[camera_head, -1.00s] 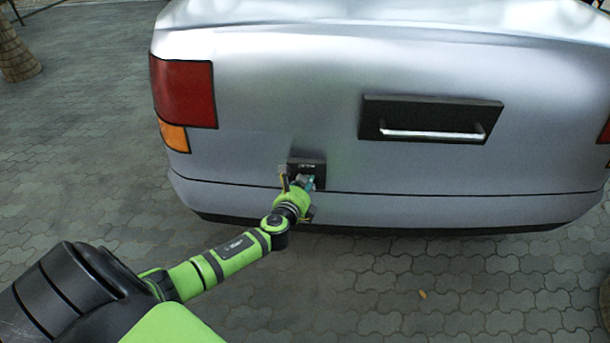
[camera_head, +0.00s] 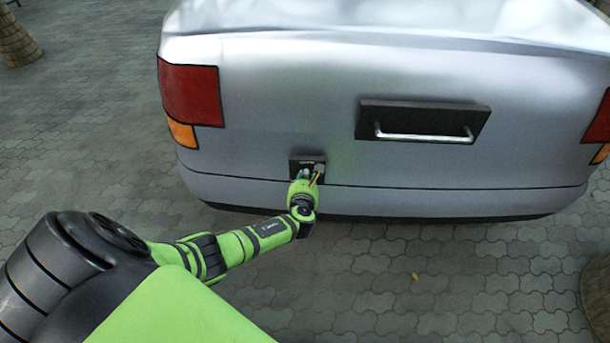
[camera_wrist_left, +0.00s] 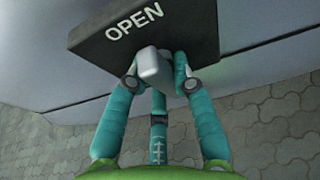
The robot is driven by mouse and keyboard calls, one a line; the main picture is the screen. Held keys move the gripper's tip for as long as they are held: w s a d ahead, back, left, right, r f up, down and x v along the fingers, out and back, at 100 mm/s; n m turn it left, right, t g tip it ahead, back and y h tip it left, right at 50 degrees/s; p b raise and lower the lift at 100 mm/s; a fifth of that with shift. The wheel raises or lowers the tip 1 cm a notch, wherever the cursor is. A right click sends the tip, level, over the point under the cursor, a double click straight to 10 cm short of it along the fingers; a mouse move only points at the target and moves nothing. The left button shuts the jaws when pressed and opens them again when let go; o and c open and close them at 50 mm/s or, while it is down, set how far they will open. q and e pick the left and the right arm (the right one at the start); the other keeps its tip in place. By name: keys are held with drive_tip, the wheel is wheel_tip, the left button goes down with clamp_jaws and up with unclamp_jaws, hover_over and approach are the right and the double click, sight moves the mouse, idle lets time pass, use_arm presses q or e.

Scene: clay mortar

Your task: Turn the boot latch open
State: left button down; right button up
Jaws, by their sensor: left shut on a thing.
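The boot latch is a dark plate (camera_head: 307,162) low on the car's rear, left of the handle. In the left wrist view the plate (camera_wrist_left: 185,38) bears the word OPEN, and a grey knob (camera_wrist_left: 154,66) sticks out of it. My left gripper (camera_head: 312,178) is at the plate. In the left wrist view its teal fingers (camera_wrist_left: 158,82) are closed around the knob, one on each side. The fingers hide part of the knob and of the plate's lower edge. My right gripper is not in view.
A silver car boot (camera_head: 260,110) fills the upper middle. A dark panel with a bright bar handle (camera_head: 425,135) sits right of the latch. The bumper (camera_head: 420,203) runs below. The paved ground (camera_head: 400,270) in front is mostly clear. Tree trunks stand at the edges.

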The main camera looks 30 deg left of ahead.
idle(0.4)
use_arm(q)
drive_tip(key=c, duration=1)
unclamp_jaws()
drive_tip(key=shift+c, duration=0.2)
drive_tip(key=v, duration=1.2)
